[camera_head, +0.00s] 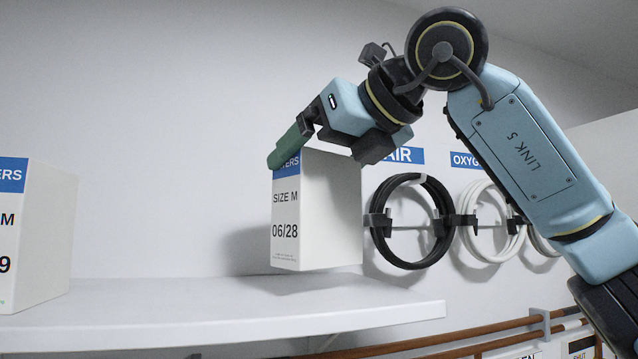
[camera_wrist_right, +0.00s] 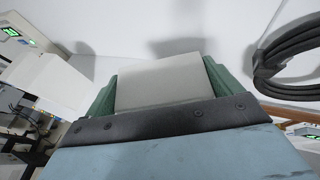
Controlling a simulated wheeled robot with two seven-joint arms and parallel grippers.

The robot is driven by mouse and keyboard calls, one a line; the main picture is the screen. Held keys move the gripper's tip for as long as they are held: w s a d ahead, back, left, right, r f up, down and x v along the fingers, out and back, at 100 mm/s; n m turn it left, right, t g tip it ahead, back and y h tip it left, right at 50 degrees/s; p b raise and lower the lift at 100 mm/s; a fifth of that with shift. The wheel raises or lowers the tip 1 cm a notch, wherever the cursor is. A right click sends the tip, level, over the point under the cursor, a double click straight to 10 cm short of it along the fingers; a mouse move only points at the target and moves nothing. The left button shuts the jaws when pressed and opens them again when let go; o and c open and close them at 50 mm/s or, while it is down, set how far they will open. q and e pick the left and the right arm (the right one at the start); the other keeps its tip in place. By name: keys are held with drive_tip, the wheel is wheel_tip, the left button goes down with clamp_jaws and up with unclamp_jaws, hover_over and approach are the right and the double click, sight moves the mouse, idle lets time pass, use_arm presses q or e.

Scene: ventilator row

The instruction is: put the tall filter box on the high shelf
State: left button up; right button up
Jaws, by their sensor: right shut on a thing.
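The tall filter box (camera_head: 318,216) is white with a blue band at its top and the print "SIZE M 06/28". It is upright just over the high shelf (camera_head: 200,318); a shadow lies under it, and I cannot tell whether its base touches. My right gripper (camera_head: 292,146) has its green fingers on the box's top. In the right wrist view, the box's pale top (camera_wrist_right: 165,83) sits between the two green fingers (camera_wrist_right: 160,88). The right gripper is shut on it. My left gripper is not in view.
Another white filter box (camera_head: 40,235) stands on the shelf at the left. Bare shelf lies between the two boxes. A black hose coil (camera_head: 412,222) and a white one (camera_head: 480,222) hang on the wall at the right. Copper pipes (camera_head: 470,335) run below the shelf.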

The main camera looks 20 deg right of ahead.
sight(335, 172)
wheel_tip(335, 172, down, 3)
drive_tip(key=shift+w+d+r, duration=0.1)
drive_tip(key=shift+w, duration=0.05)
drive_tip(key=o, duration=0.9)
drive_tip(key=shift+f, duration=0.3)
drive_tip(key=shift+o, duration=0.9)
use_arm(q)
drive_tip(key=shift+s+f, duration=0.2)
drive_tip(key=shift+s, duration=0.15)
use_arm(e)
drive_tip(key=shift+r, duration=0.1)
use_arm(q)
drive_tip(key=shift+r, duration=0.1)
